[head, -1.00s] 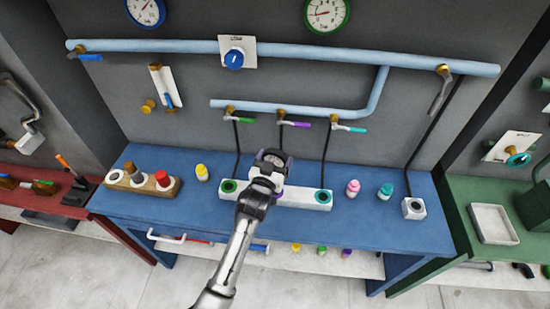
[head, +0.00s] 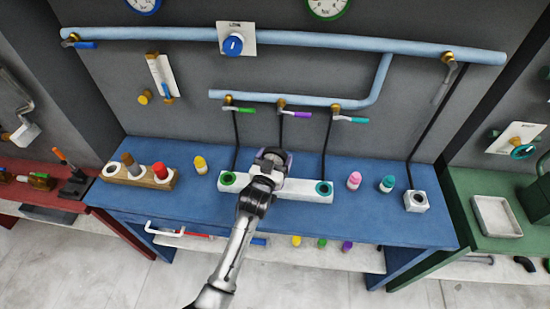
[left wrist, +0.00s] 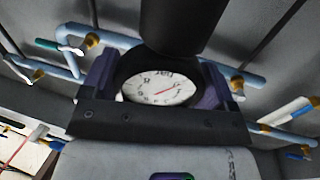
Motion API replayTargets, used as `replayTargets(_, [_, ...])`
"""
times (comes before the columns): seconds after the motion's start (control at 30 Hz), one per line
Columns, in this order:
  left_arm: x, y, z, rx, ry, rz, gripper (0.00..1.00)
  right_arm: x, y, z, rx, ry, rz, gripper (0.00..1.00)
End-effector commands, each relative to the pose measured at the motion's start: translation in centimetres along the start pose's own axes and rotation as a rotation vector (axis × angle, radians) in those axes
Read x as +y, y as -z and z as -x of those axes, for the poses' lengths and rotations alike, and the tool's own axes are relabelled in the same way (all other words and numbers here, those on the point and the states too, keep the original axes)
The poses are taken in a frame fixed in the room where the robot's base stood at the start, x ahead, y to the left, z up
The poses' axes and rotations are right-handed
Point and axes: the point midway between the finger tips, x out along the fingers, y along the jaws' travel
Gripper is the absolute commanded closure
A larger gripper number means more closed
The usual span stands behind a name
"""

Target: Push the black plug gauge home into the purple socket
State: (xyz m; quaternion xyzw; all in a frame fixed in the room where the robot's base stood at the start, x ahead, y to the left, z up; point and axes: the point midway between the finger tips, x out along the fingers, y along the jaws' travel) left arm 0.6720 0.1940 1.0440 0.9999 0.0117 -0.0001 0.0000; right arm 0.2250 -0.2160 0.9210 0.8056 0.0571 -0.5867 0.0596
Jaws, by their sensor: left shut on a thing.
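My left gripper (head: 272,160) is shut on the black plug gauge (head: 266,154), above the middle of the white socket block (head: 300,193). In the left wrist view the gauge's white dial face (left wrist: 158,90) shows between the two purple-grey fingers. A green-ringed socket (head: 228,179) is at the block's left end and a teal-ringed one (head: 323,188) at its right end. The purple socket is hidden behind my gripper and arm, so how deep the gauge sits cannot be told. My right gripper is not in view.
A wooden holder (head: 161,182) stands at the left of the blue bench (head: 300,232). Yellow (head: 200,165), pink (head: 354,181) and teal (head: 387,184) plugs stand around the block. A white single-socket block (head: 416,202) is at right. Pipes with levered valves (head: 230,105) run along the wall behind.

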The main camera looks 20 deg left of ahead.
Motion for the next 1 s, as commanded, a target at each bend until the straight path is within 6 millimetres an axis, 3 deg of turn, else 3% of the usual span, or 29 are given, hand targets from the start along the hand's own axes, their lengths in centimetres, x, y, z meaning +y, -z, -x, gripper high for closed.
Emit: replayTargets(1.0, [0.00,0.20,-0.05,0.003,0.000,0.000,0.72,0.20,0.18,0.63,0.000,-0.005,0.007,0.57])
